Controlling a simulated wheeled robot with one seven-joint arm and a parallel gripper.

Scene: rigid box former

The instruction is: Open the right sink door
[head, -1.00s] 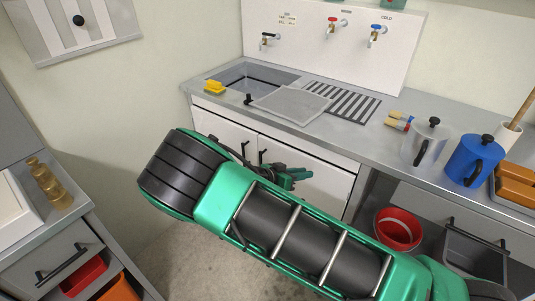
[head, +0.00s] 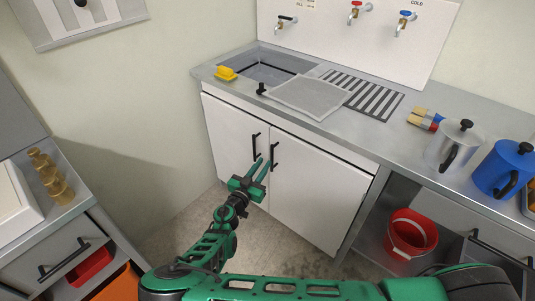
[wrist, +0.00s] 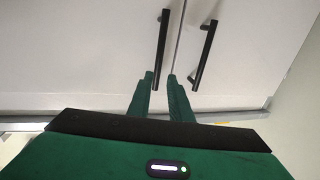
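The sink cabinet has two white doors, both shut: the left door (head: 228,130) and the right sink door (head: 315,195). Each has a black upright bar handle near the middle seam, the left handle (head: 255,145) and the right handle (head: 275,157). My gripper (head: 262,164) is open and empty, its two green fingers pointing at the handles. In the wrist view, which looks upside down, the right door's handle (wrist: 162,42) has its near end in line with the gap between the fingertips (wrist: 160,77). The left door's handle (wrist: 205,55) lies to their right. Contact is unclear.
Above the doors is the grey counter (head: 330,135) with sink, drying mat (head: 308,96) and jugs (head: 450,147). A red bucket (head: 410,237) stands in the open bay at right. A drawer unit (head: 60,255) is at left. Floor before the doors is clear.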

